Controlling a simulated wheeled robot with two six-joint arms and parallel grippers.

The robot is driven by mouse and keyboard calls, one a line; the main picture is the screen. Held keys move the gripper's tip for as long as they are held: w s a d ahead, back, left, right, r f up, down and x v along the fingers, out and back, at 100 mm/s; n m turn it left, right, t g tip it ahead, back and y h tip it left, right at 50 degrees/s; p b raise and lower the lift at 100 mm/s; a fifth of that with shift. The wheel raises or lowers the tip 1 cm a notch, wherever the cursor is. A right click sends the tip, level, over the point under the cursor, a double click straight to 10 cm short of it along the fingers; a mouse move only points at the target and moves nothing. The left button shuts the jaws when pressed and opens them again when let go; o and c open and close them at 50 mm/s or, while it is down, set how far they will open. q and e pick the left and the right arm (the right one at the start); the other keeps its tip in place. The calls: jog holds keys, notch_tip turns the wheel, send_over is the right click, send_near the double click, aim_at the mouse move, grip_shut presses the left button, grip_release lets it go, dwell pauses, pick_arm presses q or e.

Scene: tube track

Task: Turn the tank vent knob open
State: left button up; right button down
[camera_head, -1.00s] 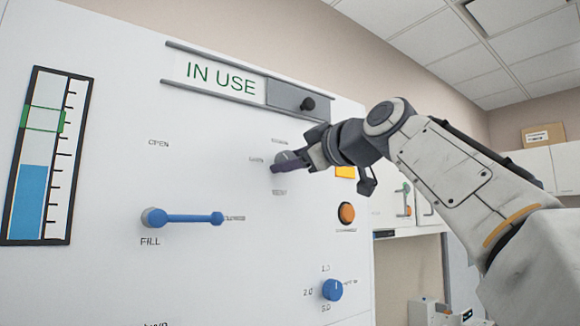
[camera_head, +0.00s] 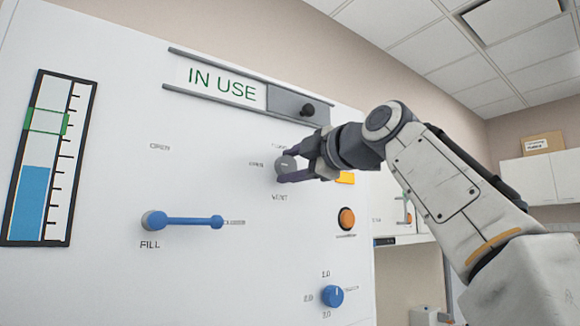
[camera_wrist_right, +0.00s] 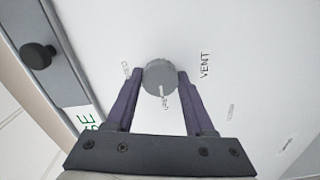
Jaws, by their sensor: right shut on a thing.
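The grey vent knob (camera_head: 286,167) sits on the white panel, below the IN USE sign. It also shows in the right wrist view (camera_wrist_right: 160,77), with a pale pointer line directed at a small blurred label and the word VENT to its right. My right gripper (camera_head: 290,164) is shut on the knob, one finger on each side of it; its dark purple fingers show in the wrist view (camera_wrist_right: 160,90). My left gripper is in neither view.
The blue fill lever (camera_head: 185,220) lies horizontal at left. A blue dial (camera_head: 332,296) and an orange button (camera_head: 346,218) sit below the knob. A sliding sign (camera_head: 240,85) with a black knob is above. A level gauge (camera_head: 45,155) stands far left.

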dwell(0.5)
jog(key=shift+c, duration=1.3)
grip_release()
jog(key=b+v, duration=0.4)
jog(key=v, duration=0.6)
jog(key=shift+s, duration=0.3)
